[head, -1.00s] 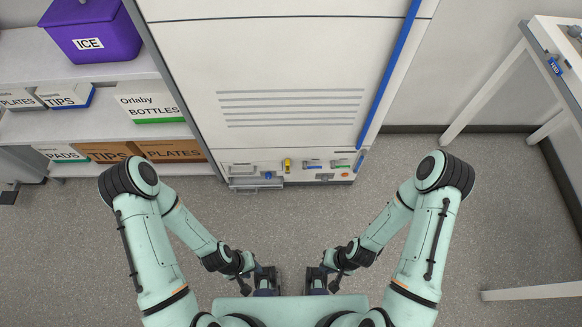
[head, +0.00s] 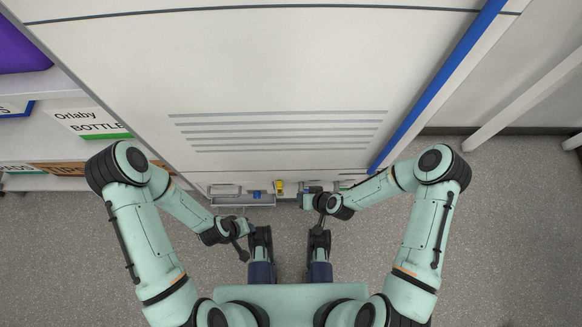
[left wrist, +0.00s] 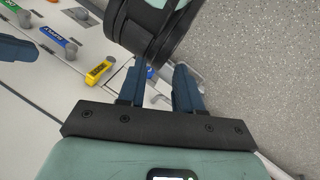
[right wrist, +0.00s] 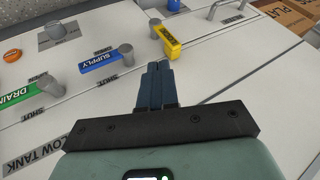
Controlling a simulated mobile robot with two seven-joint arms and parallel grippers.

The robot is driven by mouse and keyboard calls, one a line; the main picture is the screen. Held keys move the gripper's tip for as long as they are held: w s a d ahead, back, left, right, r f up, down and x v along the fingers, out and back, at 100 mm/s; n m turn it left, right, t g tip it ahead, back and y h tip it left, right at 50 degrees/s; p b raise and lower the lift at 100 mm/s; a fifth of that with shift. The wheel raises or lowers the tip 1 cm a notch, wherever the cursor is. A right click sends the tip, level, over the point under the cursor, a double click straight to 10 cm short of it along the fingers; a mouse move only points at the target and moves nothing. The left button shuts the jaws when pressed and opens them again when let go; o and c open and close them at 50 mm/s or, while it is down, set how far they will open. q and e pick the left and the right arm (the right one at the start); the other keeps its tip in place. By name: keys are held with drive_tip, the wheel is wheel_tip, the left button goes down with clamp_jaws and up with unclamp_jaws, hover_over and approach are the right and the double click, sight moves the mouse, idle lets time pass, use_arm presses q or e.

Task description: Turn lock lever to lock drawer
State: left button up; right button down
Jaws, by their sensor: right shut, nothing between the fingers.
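The yellow lock lever (head: 280,187) is on the low front panel of the white cabinet. It shows in the right wrist view (right wrist: 170,42), set at a slant beside its grey pivot, and in the left wrist view (left wrist: 98,73). My right gripper (head: 306,199) is shut and empty; its fingertips (right wrist: 158,66) are close to the lever's free end, and I cannot tell if they touch. My left gripper (head: 250,228) is open and empty, below and left of the lever; its fingers (left wrist: 160,80) are apart. I cannot tell how far the drawer is out.
A blue SUPPLY lever (right wrist: 100,60) and a green DRAIN lever (right wrist: 20,96) sit on the same panel, with an orange knob (right wrist: 12,55). A grey ledge (head: 243,203) juts out at the panel's left. Shelves with boxes stand left; grey floor is clear at right.

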sight(280, 189)
use_arm(q)
drive_tip(key=shift+w+f, duration=0.2)
drive_tip(key=shift+w, duration=0.3)
use_arm(e)
drive_tip(key=shift+w+f, duration=0.15)
drive_tip(key=shift+w, duration=0.6)
drive_tip(key=shift+a+f, duration=0.1)
